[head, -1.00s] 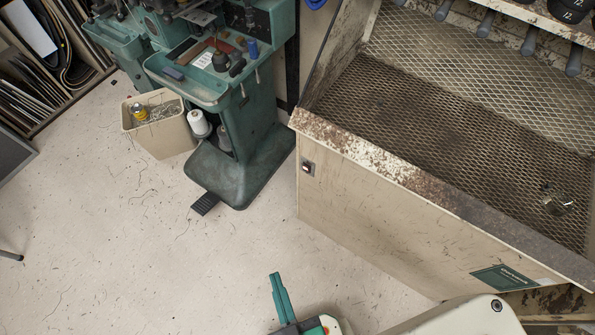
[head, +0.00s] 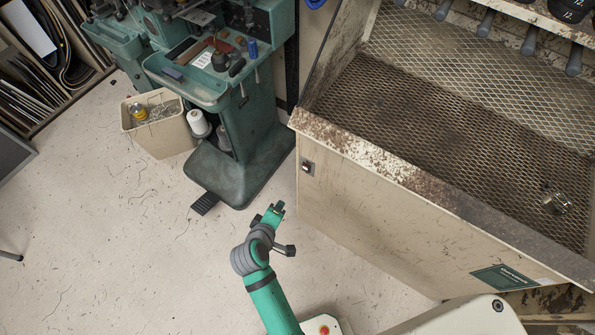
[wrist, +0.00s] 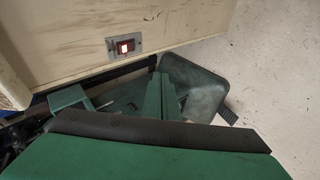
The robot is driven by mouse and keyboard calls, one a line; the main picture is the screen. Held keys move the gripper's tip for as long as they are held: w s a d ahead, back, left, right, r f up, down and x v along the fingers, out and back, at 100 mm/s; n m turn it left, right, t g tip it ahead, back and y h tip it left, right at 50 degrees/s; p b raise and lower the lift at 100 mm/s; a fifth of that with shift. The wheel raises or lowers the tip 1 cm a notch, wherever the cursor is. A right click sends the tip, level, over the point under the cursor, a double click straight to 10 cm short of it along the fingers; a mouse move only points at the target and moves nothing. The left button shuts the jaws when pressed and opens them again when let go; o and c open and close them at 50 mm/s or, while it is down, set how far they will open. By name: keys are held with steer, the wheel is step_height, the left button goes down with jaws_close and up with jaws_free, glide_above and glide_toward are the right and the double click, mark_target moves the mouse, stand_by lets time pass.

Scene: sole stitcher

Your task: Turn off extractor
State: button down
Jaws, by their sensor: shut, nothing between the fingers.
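The extractor is a beige, dirt-stained cabinet (head: 390,215) with a mesh bed, at the right of the head view. Its small rocker switch (head: 308,168) sits on a metal plate near the left end of the front panel. In the wrist view the switch (wrist: 125,46) glows red and white in its plate, on the extractor panel (wrist: 60,45). My gripper (head: 277,208) is in front of the panel, below and left of the switch in the head view and apart from it. In the wrist view its green fingers (wrist: 163,95) are together and empty, below and right of the switch.
A green stitching machine (head: 235,150) with a pedal (head: 205,203) stands left of the extractor. A beige bin (head: 160,135) is beside it. Shelves of sheets (head: 35,85) stand at the far left. The floor (head: 110,240) in front is mostly clear.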

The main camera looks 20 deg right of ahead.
steer(key=w+d+r+g+h, duration=0.2)
steer(key=w+r, duration=0.2)
stand_by(0.4)
glide_toward(305, 168)
steer(key=shift+x, duration=2.75)
steer(key=shift+f, duration=0.1)
